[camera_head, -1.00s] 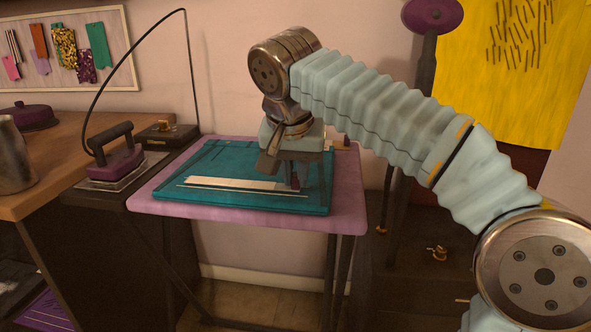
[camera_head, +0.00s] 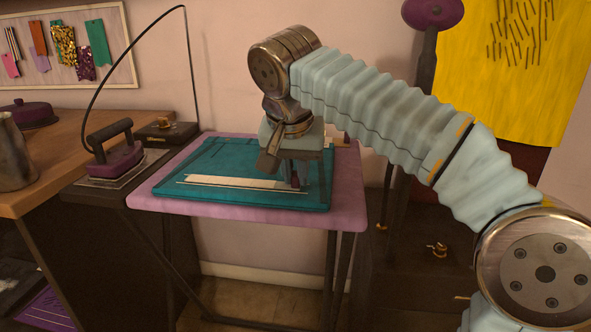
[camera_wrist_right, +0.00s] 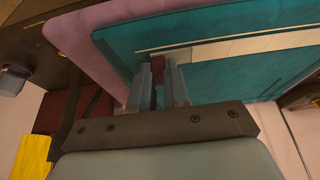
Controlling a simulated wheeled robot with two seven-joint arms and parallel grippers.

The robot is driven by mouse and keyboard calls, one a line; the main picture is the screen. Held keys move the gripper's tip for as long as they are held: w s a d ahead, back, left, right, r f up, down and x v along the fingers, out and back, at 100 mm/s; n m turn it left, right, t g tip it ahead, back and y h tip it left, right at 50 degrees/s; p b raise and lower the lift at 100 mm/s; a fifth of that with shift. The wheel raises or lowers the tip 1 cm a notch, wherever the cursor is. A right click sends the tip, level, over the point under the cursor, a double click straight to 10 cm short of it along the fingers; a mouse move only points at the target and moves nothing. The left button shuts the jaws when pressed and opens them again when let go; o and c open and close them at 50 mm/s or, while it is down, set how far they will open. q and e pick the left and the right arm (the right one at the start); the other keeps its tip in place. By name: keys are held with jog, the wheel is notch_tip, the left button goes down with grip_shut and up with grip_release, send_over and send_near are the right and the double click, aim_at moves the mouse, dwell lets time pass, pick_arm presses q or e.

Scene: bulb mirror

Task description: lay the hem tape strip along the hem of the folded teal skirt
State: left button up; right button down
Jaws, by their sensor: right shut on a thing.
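The folded teal skirt (camera_head: 232,161) lies flat on the pink-topped table. The cream hem tape strip (camera_head: 232,182) lies on it near its front edge, beside a thin pale line that runs along the hem. A dark maroon tab (camera_wrist_right: 158,65) is at the strip's right end in the head view. My right gripper (camera_head: 293,176) points down over that end, low over the skirt. In the wrist view its fingers (camera_wrist_right: 163,88) are shut on the maroon tab. The fingers hide part of the strip's end. My left gripper is not in view.
The pink table (camera_head: 346,200) has a narrow bare border around the skirt. A purple iron (camera_head: 114,158) stands on its rest to the left, its cord arching up. A metal jug (camera_head: 14,155) stands on the wooden counter (camera_head: 60,140).

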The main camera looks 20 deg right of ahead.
jog(key=shift+f, duration=0.1)
jog(key=c, duration=1)
grip_release()
jog(key=p+v, duration=0.4)
jog(key=v, duration=0.9)
jog(key=shift+s+a+r, duration=0.1)
jog(key=shift+s+r, duration=0.1)
jog(key=shift+r, duration=0.15)
